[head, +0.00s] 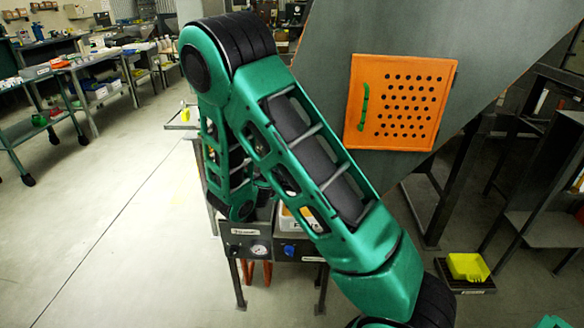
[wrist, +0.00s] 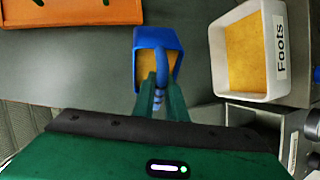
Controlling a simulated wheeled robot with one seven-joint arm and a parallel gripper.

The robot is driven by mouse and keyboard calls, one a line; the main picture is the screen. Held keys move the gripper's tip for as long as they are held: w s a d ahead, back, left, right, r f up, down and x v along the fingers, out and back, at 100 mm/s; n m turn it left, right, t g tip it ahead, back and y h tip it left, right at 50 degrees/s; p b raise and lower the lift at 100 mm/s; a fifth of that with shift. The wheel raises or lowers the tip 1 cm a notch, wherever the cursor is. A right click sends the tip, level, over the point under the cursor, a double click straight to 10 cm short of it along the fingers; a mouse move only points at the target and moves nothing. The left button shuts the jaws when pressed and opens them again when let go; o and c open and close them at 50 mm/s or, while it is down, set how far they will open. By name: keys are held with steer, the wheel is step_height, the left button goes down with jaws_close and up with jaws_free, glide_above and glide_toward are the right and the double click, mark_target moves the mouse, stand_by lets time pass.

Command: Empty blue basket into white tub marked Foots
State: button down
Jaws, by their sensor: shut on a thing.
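The blue basket (wrist: 173,38) hangs at my gripper (wrist: 160,88) in the wrist view, with yellow-orange material inside. The green fingers are shut on its blue handle. The white tub marked Foots (wrist: 228,55) stands to the right of the basket, apart from it. Its inside shows a yellow-orange layer; I cannot tell its depth. In the head view, part of the white tub (head: 287,222) shows behind my arm. My gripper and the basket are hidden there.
An orange perforated panel with a green handle (head: 402,103) is on a large grey sloped housing. A grey stand with a gauge (head: 258,250) is below my arm. The floor at left is clear.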

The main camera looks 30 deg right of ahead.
steer(key=shift+f+n+t+h, duration=0.7)
steer(key=shift+f+t+h, duration=0.2)
steer(key=shift+f+h, duration=0.9)
steer(key=shift+r, duration=0.1)
stand_by(0.4)
